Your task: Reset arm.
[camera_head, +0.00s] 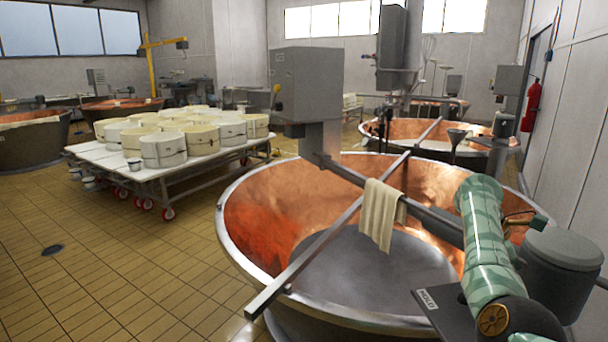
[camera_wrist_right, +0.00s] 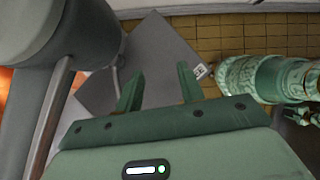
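My right gripper shows in the right wrist view (camera_wrist_right: 159,88); its two green fingers stand apart with nothing between them. A grey plate with a small white label lies beyond the fingers. My green right arm enters the head view at the lower right and bends upward in front of the near vat's right side. Its fingers cannot be made out there. My left gripper is not in the head view. Green links of mine show at the right of the wrist view. The near copper vat (camera_head: 262,205) is large and open, with a bar across it and a cream cloth (camera_head: 380,212) hanging over a beam.
A dark grey cylinder (camera_head: 562,262) stands close to my right arm; a similar one (camera_wrist_right: 70,30) fills the wrist view's upper left. A wheeled table (camera_head: 115,160) holds several white moulds (camera_head: 163,149). A wall runs along the right.

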